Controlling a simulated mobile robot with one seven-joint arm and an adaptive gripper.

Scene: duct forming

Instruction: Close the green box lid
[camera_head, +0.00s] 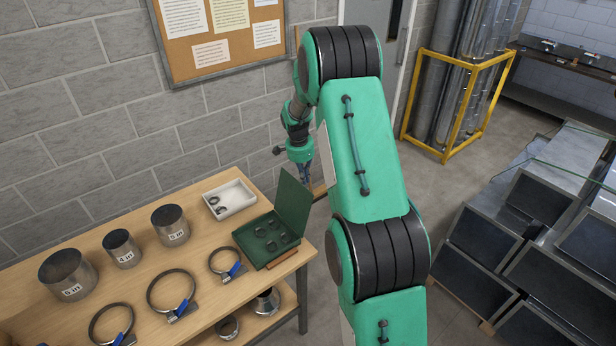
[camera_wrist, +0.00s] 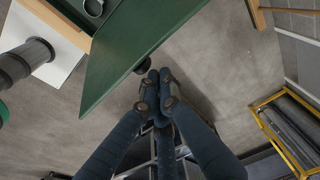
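The green box (camera_head: 268,250) sits near the right end of the wooden table, with several small rings in it. Its green lid (camera_head: 294,202) stands open, roughly upright, along the box's right side. In the wrist view the lid (camera_wrist: 135,45) is a large green panel at upper left. My gripper (camera_head: 306,175) hangs just behind and right of the lid's top, partly close to my green arm. In the wrist view my gripper's fingertips (camera_wrist: 159,76) are together and empty, beside the lid's edge. I cannot tell whether they touch it.
A white tray (camera_head: 230,198) with small rings stands behind the box. Metal cylinders (camera_head: 170,226) and ring clamps (camera_head: 224,262) occupy the table to the left. A brown block (camera_head: 283,259) lies at the box's front right. Open floor lies right of the table.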

